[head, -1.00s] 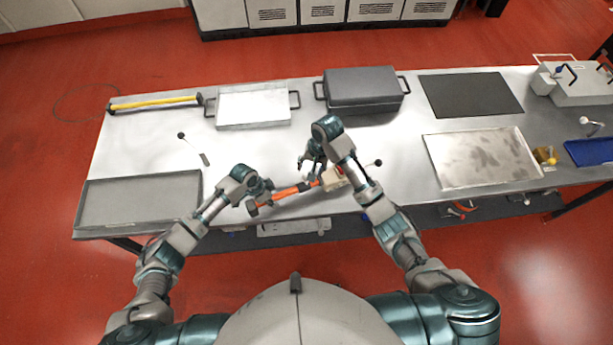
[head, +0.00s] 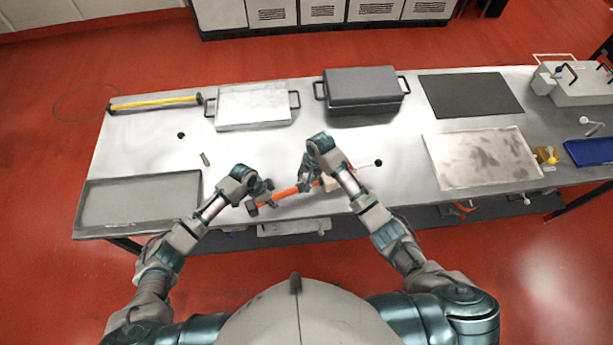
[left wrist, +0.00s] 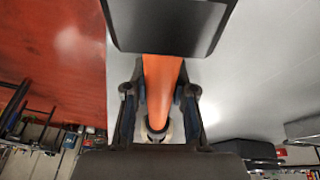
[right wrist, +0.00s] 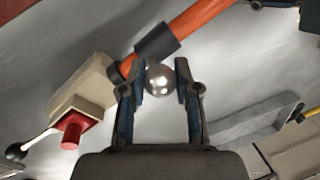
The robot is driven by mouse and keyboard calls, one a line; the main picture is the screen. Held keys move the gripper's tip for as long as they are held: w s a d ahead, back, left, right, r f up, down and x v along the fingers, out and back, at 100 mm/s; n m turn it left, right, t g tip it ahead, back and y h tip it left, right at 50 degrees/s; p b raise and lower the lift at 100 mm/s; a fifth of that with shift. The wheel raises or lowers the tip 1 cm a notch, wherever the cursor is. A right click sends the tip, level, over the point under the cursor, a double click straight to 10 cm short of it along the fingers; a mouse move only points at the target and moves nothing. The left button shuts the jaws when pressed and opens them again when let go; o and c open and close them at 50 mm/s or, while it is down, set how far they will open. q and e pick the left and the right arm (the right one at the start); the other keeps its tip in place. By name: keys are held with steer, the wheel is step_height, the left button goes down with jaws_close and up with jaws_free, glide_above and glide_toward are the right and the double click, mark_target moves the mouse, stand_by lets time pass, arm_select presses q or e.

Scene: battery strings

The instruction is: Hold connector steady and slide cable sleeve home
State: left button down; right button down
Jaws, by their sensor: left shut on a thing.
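An orange cable (head: 285,193) lies along the front of the table. My left gripper (head: 264,195) is shut around it near its dark left end. In the left wrist view the cable (left wrist: 160,85) runs between the fingers, below a dark block (left wrist: 168,25). The beige connector (right wrist: 85,88) with a red button (right wrist: 73,131) is left of my right gripper (right wrist: 161,85). The cable's right end meets it, with a dark sleeve (right wrist: 157,42) around the cable. My right gripper's fingers are apart, with a shiny ball (right wrist: 160,80) showing between them; I cannot tell whether they touch it.
A grey tray (head: 95,188) lies at left. A white tray (head: 252,124) and a dark lidded case (head: 361,80) stand at the back. A yellow bar (head: 155,103) lies back left. A spotted tray (head: 437,178) is at right. The middle behind the grippers is mostly clear.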

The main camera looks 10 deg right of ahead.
mark_target(319, 179)
arm_select(q)
steer(key=shift+a, duration=0.15)
arm_select(e)
steer(key=shift+w+d, duration=0.25)
steer(key=shift+d, duration=0.55)
steer(key=shift+w+d, duration=0.2)
steer(key=shift+d, duration=0.6)
steer(key=shift+w+d, duration=0.25)
steer(key=shift+d, duration=0.55)
steer(key=c, duration=0.8)
jaws_free()
steer(key=shift+a, duration=0.1)
steer(key=shift+r, duration=0.1)
arm_select(q)
steer(key=c, duration=0.9)
jaws_free()
arm_select(e)
steer(key=r, duration=0.3)
steer(key=d+r, duration=0.1)
steer(key=r, duration=0.3)
steer(key=d+r, duration=0.1)
steer(key=r, duration=0.3)
steer(key=shift+s+d+r, duration=0.1)
steer(key=shift+s+r, duration=0.1)
steer(key=shift+s, duration=0.1)
